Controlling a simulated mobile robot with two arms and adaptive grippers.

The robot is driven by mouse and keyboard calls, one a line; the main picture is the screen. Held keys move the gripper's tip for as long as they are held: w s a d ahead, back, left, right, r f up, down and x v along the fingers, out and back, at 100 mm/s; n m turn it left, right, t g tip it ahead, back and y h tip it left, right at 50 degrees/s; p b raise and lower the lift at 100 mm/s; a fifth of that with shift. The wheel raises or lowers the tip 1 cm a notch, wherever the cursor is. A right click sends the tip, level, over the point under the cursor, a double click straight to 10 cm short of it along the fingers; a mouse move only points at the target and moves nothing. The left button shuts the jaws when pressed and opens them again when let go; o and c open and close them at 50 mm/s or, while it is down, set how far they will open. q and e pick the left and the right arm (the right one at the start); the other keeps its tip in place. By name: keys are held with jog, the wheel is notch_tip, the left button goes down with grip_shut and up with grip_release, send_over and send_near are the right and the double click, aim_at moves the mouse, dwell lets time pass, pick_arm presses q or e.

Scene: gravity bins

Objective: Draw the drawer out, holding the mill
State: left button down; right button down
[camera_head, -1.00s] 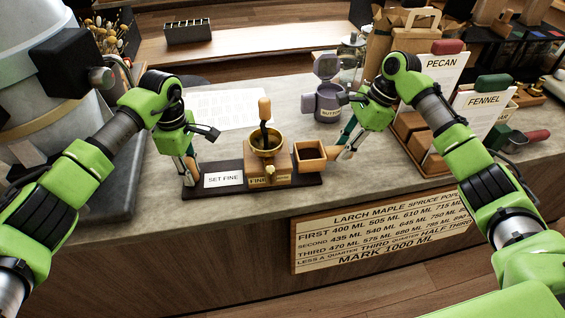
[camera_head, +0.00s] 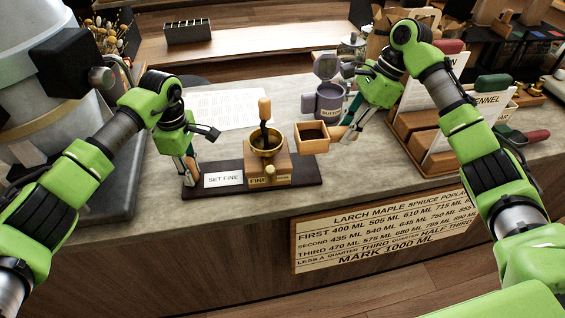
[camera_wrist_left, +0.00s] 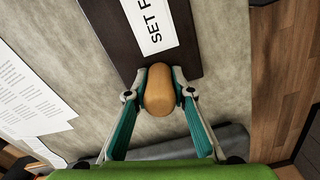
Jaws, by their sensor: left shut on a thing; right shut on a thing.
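The mill (camera_head: 282,166) is a wooden box with a brass bowl and a wooden-knobbed crank, standing on a dark board (camera_head: 306,181). My left gripper (camera_head: 191,172) is shut on a rounded wooden handle (camera_wrist_left: 160,90) at the board's left end, not on the mill's body. The drawer (camera_head: 312,147) is an open-topped wooden box, fully out of the mill and to its right. It appears raised above the board. My right gripper (camera_head: 342,133) is shut on the drawer's right side; its fingertips are partly hidden.
A grey lidded canister (camera_head: 327,103) stands close behind the drawer and right gripper. A wooden rack with cards (camera_head: 436,160) stands to the right. A printed sheet (camera_head: 228,108) lies behind the mill. The counter's front edge is close before the board.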

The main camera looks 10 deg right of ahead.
pick_arm(q)
jog(key=shift+f, duration=0.1)
jog(key=c, duration=1.7)
grip_release()
jog(key=o, duration=1.2)
jog(key=shift+r, duration=0.2)
jog(key=shift+r+p, duration=0.5)
jog(key=shift+r, duration=0.85)
